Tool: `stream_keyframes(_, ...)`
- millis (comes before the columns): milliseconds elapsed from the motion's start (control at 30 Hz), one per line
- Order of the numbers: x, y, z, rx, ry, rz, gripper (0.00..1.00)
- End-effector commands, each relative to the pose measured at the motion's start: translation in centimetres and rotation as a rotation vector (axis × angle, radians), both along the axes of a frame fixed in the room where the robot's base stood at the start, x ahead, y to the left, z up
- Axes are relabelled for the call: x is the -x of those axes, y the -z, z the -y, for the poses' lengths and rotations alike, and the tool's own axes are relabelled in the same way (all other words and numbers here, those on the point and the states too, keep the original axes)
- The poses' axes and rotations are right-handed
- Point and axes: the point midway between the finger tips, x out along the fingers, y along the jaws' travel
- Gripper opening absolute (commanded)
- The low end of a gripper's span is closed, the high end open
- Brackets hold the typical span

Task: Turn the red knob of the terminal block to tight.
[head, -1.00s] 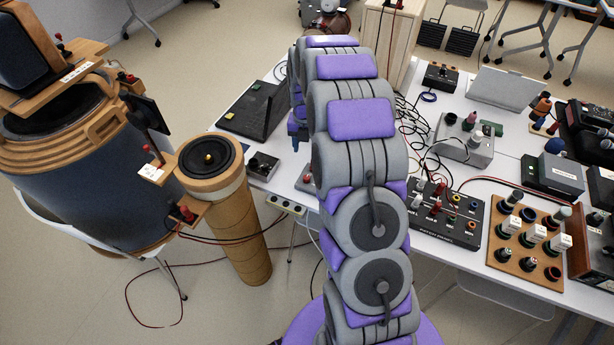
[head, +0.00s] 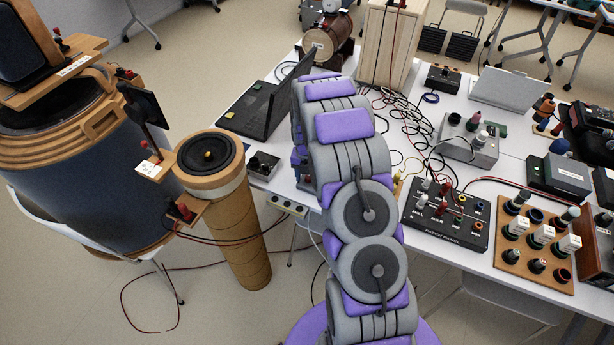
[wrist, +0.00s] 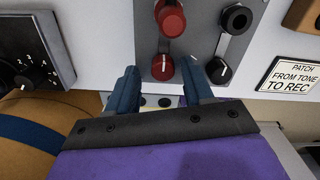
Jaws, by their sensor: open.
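In the wrist view, a grey metal plate (wrist: 205,45), which looks like the terminal block, carries a red knob (wrist: 163,68) with a white pointer mark. A second red part (wrist: 170,18) sits above it. A black knob (wrist: 218,70) with a white mark and a black socket (wrist: 237,18) are to the right. My gripper (wrist: 160,72) is open. Its blue fingers stand left and right of the lower red knob, with gaps visible on both sides. I cannot tell how deep the knob sits between them. In the head view, my arm hides the gripper and the block.
In the wrist view, a black dial box (wrist: 38,45) is close on the left and a "PATCH FROM TONE TO REC" label (wrist: 288,76) is on the right. In the head view, a laptop (head: 262,105), cables, a patch panel (head: 440,232) and a wooden knob board (head: 520,270) surround my arm.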

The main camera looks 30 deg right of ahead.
Motion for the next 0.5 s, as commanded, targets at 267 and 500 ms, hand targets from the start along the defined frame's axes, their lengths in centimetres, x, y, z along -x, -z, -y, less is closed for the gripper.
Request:
stream_keyframes(267, 0.02, 0.04, 0.04, -0.001, 0.001, -0.001, 0.47)
stream_keyframes(500, 0.01, 0.03, -0.05, 0.000, 0.000, -0.001, 0.24)
